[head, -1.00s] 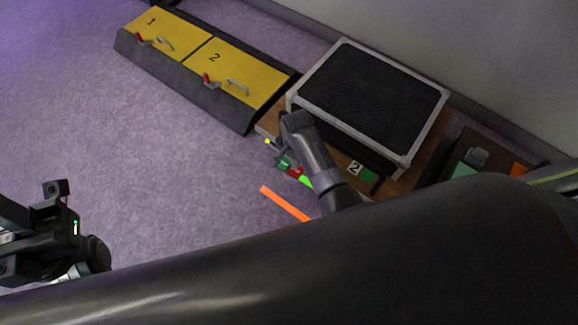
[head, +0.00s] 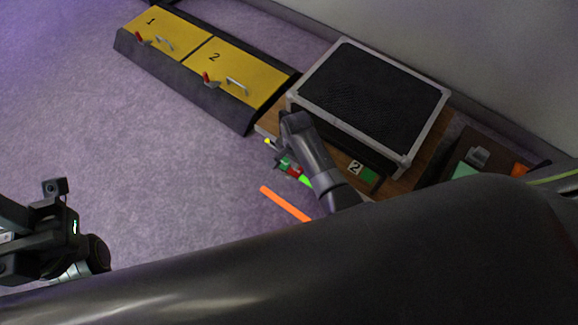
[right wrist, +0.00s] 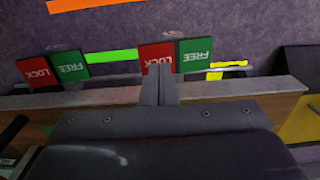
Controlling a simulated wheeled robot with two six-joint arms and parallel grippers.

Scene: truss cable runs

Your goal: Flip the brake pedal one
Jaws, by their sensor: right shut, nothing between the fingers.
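A red LOCK sign (right wrist: 149,57) and green FREE sign (right wrist: 195,56) stand side by side in the right wrist view. My right gripper (right wrist: 158,76) is shut and empty, its fingertips overlapping the lower part of that LOCK sign. I cannot tell whether they touch anything. Another LOCK sign (right wrist: 37,72) and FREE sign (right wrist: 70,66) stand further left. I cannot make out the brake pedal one itself; my gripper and arm cover part of this area. In the head view my left gripper (head: 48,232) is at the left, over open floor; its fingers are unclear.
Two yellow panels (head: 238,73) with handles and red levers lie upper left. An orange strip (head: 286,204) lies on the purple floor. The floor at left is clear.

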